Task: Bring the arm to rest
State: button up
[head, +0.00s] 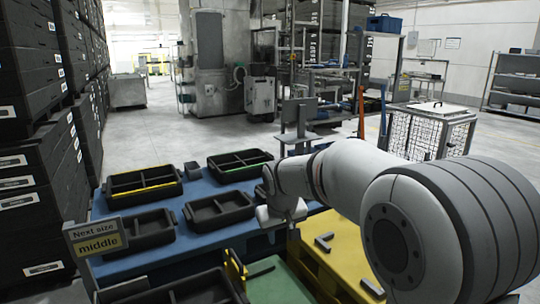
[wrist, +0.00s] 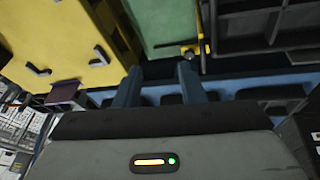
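My arm (head: 345,175) reaches in from the right of the head view, over the blue table and the yellow surface. Its wrist end hangs above the right part of the blue table (head: 195,188). In the wrist view my gripper (wrist: 160,72) shows two dark blue fingers standing apart, with nothing seen held between them. The fingertips are hard to make out in the head view.
Black divided trays (head: 145,192) sit on the blue table. A sign reading "Next size middle" (head: 97,238) stands front left. A yellow surface (head: 345,255) and a green one (head: 275,285) lie below the arm. Black crates (head: 35,130) are stacked left; a wire cage (head: 428,132) stands behind.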

jog(key=s+d+r+m+p, duration=0.1)
jog(key=s+d+r+p, duration=0.2)
jog(key=s, duration=0.5)
jog(key=s+d+r+m+g+p, duration=0.1)
jog(key=s+d+r+p, duration=0.2)
jog(key=s, duration=0.6)
jog(key=s+d+r+m+p, duration=0.2)
jog(key=s+d+r+p, duration=0.1)
jog(key=s+d, duration=0.4)
jog(key=shift+s+r+p, duration=0.3)
jog(key=shift+s+p, duration=0.55)
jog(key=shift+s, duration=0.4)
